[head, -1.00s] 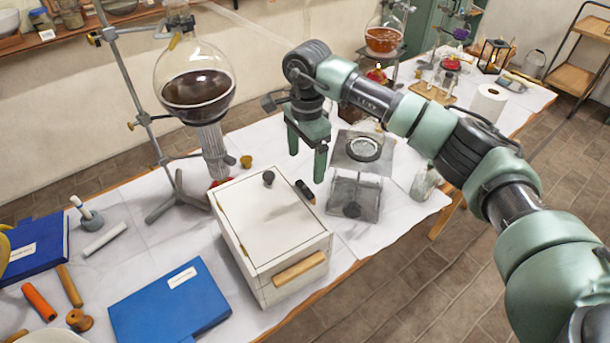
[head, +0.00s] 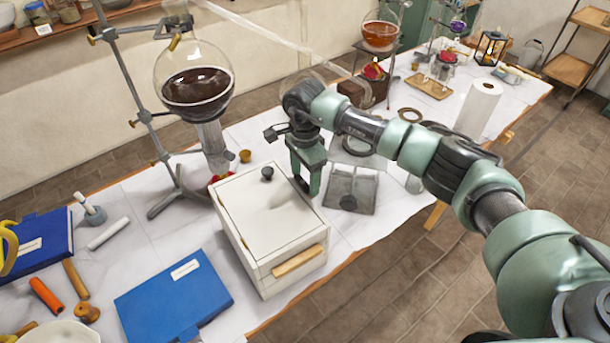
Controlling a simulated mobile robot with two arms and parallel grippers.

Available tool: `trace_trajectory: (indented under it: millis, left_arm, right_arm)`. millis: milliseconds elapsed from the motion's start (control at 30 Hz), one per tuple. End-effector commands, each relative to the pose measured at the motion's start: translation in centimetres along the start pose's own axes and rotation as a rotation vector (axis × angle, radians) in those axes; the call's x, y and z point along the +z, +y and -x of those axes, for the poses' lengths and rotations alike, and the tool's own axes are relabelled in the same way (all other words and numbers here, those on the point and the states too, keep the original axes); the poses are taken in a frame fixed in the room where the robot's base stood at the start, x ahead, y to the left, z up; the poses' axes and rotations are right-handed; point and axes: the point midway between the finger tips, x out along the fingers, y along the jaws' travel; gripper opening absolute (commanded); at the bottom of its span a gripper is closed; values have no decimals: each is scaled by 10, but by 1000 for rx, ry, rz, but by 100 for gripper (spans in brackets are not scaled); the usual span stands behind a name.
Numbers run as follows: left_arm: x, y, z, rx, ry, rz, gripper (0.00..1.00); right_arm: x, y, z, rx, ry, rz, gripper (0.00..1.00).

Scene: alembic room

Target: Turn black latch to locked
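A white box (head: 262,215) with a wooden front handle (head: 299,261) stands on the table, its lid down. A small black knob (head: 267,173) sits on the lid near the back. The black latch (head: 302,186) is at the box's right side, partly hidden by my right gripper. My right gripper (head: 304,184) points down at the box's right edge, with a gap between its fingers. The fingers are close around the latch; I cannot tell whether they touch it. My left gripper is not in view.
A large round flask (head: 196,90) of dark liquid on a stand is behind the box. A metal stand with a wire-gauze plate (head: 350,190) is close to the gripper's right. A blue book (head: 173,298) lies left of the box.

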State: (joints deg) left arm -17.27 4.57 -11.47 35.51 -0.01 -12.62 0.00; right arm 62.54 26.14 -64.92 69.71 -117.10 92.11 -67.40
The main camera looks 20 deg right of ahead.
Motion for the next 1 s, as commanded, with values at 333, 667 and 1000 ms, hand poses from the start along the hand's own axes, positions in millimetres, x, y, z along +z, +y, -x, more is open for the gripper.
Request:
trace_trajectory:
  millis: [333,667,1000]
  left_arm:
    - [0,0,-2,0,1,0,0]
    - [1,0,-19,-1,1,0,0]
    - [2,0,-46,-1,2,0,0]
  right_arm:
    - [0,0,0,-1,0,-12,23]
    - [-1,1,-2,-2,1,-161,23]
    - [0,3,-2,-3,0,-469,23]
